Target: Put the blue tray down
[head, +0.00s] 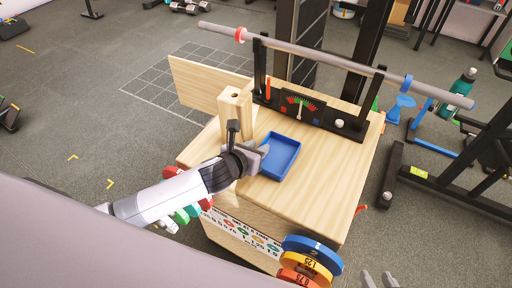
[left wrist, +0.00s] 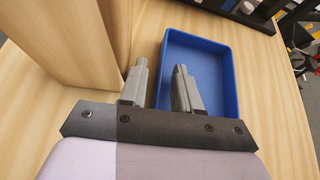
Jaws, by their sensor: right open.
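The blue tray (head: 281,159) lies flat and empty on the wooden box top (head: 322,168), beside a wooden post. My left gripper (head: 263,150) is at the tray's left side. In the left wrist view, my left gripper (left wrist: 161,68) is open, with one finger outside the near left wall of the blue tray (left wrist: 225,75) and the other over its inside. Gaps show between the fingers and the wall. My right gripper (head: 380,279) is open and empty at the bottom edge of the head view, low and away from the box.
A wooden post (head: 235,112) stands close to my left gripper. A grey bar (head: 310,55) on black uprights spans the back, above a dial panel (head: 300,107). Coloured weight discs (head: 312,250) hang at the box's front. The box top right of the tray is clear.

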